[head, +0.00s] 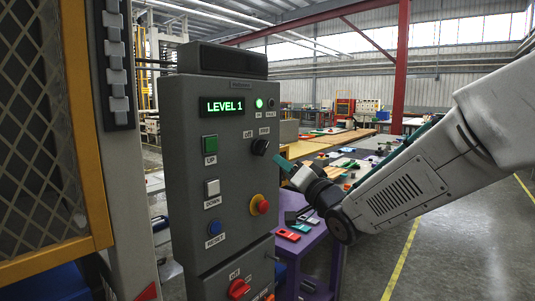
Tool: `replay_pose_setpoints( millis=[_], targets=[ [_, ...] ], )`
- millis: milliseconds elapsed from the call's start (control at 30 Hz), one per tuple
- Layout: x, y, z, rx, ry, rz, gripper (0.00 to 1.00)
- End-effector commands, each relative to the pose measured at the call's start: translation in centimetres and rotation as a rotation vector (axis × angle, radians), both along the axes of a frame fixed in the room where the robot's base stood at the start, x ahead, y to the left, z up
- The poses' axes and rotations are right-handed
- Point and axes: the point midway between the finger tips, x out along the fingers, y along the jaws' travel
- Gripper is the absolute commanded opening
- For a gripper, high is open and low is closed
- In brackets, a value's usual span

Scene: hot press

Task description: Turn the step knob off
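The grey control box (222,170) stands left of centre in the head view. A black rotary knob (260,147) sits on its upper right front, with a small "Off" label above left of it and another label, too small to read surely, above it. I take this as the step knob. Its pointer direction is hard to make out. My gripper (282,162) reaches in from the right, with a teal fingertip just right of and slightly below the knob. It appears apart from the knob. The finger gap is not clearly visible.
The display (224,106) reads "LEVEL 1", and a green lamp (259,103) is lit. A red-and-yellow emergency button (260,205) and a red knob (238,289) are lower. A purple table (318,240) stands behind. A yellow-framed mesh guard (85,130) is at left.

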Motion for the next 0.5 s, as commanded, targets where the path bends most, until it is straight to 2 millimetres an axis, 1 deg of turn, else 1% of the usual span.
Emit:
replay_pose_setpoints(
  millis=[167,500],
  targets=[
    [0.8,1.3,0.5,0.030,-0.018,0.029,0.38],
    [4.8,4.2,2.1,0.029,-0.019,0.027,0.38]
  ],
)
